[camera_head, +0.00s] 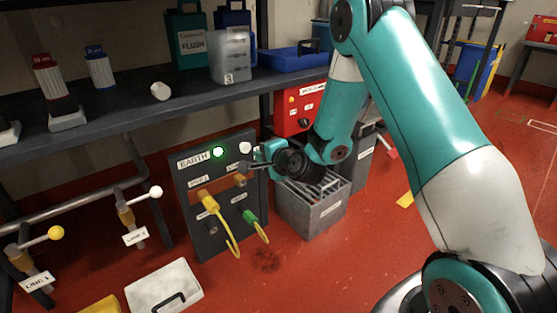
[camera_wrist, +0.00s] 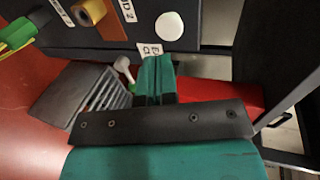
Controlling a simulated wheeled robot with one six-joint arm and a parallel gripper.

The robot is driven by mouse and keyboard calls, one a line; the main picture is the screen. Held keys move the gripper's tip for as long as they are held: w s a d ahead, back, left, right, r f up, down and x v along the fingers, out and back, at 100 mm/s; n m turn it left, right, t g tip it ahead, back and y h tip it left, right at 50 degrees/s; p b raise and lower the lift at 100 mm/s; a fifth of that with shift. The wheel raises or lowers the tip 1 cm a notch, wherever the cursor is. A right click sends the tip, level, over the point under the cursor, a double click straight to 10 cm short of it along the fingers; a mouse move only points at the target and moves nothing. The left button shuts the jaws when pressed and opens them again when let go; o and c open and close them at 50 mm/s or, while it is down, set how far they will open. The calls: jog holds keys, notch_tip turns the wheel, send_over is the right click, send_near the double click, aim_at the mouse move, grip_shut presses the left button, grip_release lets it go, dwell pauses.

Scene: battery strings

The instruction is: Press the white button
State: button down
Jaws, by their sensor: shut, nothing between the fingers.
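The white button (camera_head: 246,147) is a round white disc at the upper right of the dark EARTH panel (camera_head: 208,240). A lit green-ringed round light (camera_head: 218,152) is to its left. In the wrist view the white button (camera_wrist: 169,26) shows at the top, just beyond the fingertips. My gripper (camera_head: 250,166) is shut and empty, close to the panel's right side and slightly below the button in the head view. In the wrist view its teal fingers (camera_wrist: 155,58) are together and point toward the panel. I see no contact with the button.
Yellow (camera_head: 208,202) and green (camera_head: 250,217) plugs with cables stick out of the panel. A grey slatted box (camera_head: 312,218) stands on the floor under my arm. A red box (camera_head: 295,108) is behind it. A shelf (camera_head: 150,112) with bottles runs above. A white case (camera_head: 165,288) lies in front.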

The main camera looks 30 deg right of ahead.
jog(key=a+b+v, duration=0.1)
jog(key=b+v, duration=0.1)
jog(key=v, duration=0.5)
jog(key=shift+s+d+r, duration=0.15)
jog(key=shift+s+d, duration=0.05)
jog(key=shift+s, duration=0.2)
